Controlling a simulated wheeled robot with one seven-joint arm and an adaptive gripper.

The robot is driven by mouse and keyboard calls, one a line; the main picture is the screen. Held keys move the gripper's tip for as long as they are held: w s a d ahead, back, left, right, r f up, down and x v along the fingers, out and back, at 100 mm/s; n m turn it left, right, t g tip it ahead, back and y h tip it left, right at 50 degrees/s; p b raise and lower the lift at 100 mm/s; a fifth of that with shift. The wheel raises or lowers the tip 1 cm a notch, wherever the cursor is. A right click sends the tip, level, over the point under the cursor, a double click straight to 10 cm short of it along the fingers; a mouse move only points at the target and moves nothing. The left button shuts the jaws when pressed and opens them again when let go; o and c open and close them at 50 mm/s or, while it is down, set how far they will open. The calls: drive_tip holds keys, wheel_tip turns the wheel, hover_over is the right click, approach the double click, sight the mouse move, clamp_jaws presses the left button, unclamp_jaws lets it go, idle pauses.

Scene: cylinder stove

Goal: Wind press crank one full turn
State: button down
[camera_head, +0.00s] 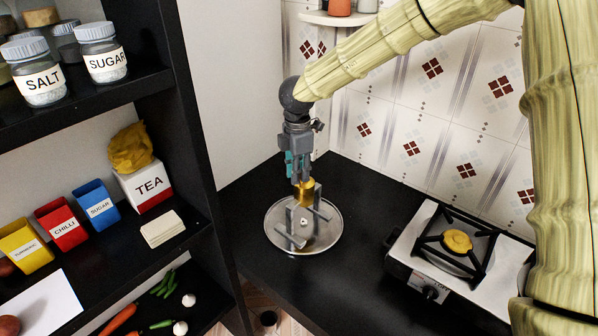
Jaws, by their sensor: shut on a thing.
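The press (289,239) stands on the black counter as a round, metallic plate with upright grey parts and a grey bar across it. A gold piece (305,194), which looks like the crank's knob, rises at the back of the bar. My gripper (303,183) points down from above with its fingers shut on this gold piece. The fingertips partly hide the top of the gold piece. The crank bar (318,212) runs beside the gold piece, and its exact link to the knob is too small to tell.
A gas stove (459,250) with a yellow item on its burner stands to the right. A black shelf (190,262) with jars, tins and vegetables rises close on the left. The tiled wall is behind. The black counter (352,290) is clear in front.

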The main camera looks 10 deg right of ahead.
drive_tip(key=c, duration=1.3)
unclamp_jaws()
drive_tip(key=shift+o, duration=0.2)
wheel_tip(320, 180, up, 12)
